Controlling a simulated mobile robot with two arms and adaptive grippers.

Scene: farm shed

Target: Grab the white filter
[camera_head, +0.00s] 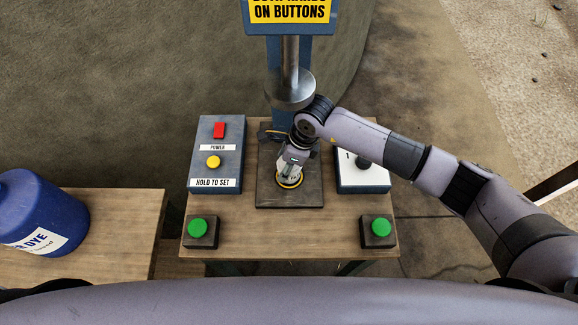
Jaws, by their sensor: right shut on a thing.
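My right arm comes in from the right, and my right gripper (289,177) points down over the dark plate (265,196) of the press. It is shut on a small round thing with a yellow rim, which I take for the white filter (288,185). The gripper hides most of it, and I cannot tell whether it touches the plate. My left gripper is not in view.
The metal press ram (290,90) hangs just behind my right gripper. A blue control box (214,160) stands left, a white-topped box with a knob (362,180) right. Green buttons (198,228) (382,227) sit at the front corners. A blue dye container (38,212) stands far left.

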